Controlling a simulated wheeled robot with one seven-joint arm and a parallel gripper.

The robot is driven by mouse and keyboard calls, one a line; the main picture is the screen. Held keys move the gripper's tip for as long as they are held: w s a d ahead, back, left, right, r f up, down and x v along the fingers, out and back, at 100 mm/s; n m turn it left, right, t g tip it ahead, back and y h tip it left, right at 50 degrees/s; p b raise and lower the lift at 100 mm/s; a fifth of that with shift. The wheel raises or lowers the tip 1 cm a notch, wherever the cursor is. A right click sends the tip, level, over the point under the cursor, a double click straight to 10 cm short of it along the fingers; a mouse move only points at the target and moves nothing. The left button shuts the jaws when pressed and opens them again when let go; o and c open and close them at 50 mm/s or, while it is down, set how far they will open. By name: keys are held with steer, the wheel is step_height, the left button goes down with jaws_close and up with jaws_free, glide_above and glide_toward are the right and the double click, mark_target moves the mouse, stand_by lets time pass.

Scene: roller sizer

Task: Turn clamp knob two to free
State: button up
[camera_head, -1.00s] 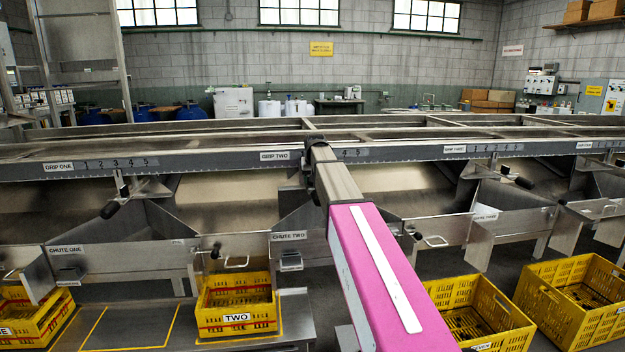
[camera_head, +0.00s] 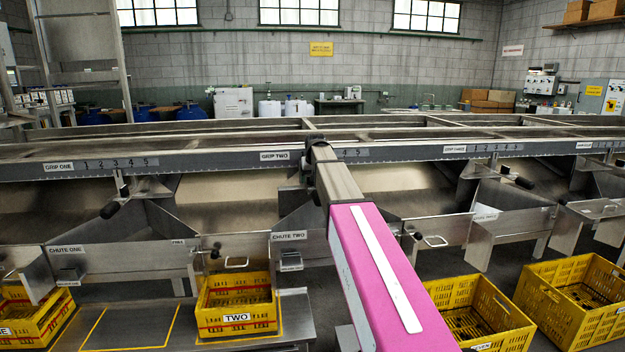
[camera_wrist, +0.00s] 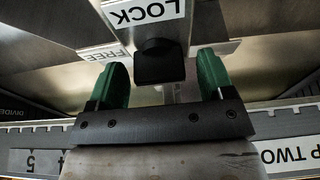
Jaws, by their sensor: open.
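In the wrist view, a black clamp knob (camera_wrist: 158,62) sits between the two green fingers of my gripper (camera_wrist: 162,78). The fingers are open, with a visible gap on each side of the knob. The view is upside down: a LOCK label (camera_wrist: 145,11) is just above the knob, and a FREE label (camera_wrist: 103,53) is at the left, partly behind a finger. In the head view, my arm hides the knob and gripper beside the GRIP TWO label (camera_head: 275,156).
A grip rail with numbered scales (camera_head: 115,163) runs across the head view. Another black clamp knob (camera_head: 110,210) shows under GRIP ONE. The CHUTE TWO panel (camera_head: 289,236) hangs below, with yellow crate TWO (camera_head: 237,318) under it. More yellow crates (camera_head: 575,295) stand at right.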

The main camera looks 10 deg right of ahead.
steer(key=v, duration=1)
steer(key=shift+s+r, duration=0.2)
steer(key=shift+r, duration=0.05)
